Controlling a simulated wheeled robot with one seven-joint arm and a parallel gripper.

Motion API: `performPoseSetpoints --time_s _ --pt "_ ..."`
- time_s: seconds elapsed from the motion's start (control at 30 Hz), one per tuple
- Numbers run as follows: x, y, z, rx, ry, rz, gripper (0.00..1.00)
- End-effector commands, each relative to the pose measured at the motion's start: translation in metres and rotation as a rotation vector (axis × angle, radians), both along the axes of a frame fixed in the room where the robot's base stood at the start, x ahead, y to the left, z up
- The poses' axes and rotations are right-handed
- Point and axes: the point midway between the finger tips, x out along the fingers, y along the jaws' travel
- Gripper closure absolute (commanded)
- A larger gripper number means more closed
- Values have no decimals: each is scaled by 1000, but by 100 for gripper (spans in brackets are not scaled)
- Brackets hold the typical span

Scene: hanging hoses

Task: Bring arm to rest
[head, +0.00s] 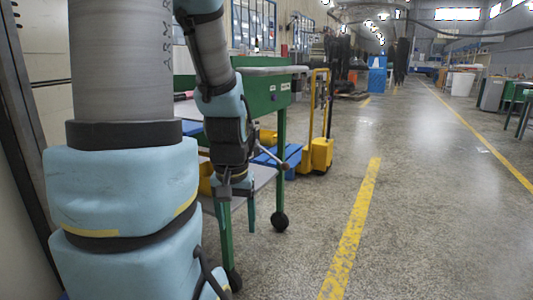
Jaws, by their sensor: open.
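My arm, grey and black with light blue covers, fills the left of the head view and bends down from the top. I cannot tell whether the gripper touches the cart. No hanging hose can be made out in this view.
A yellow trolley (320,152) and a blue bin (290,156) are behind the cart. A grey cabinet wall (38,60) is at the far left. Open concrete floor (430,200) with yellow lines lies to the right.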

Motion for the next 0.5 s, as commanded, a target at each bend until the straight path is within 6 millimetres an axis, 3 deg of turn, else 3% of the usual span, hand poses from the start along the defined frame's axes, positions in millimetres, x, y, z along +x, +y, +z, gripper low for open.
performPoseSetpoints --time_s 0.37,0.5 --pt "-2 0 77 -9 -20 23 29" --pt "-2 0 118 -9 -20 22 29"
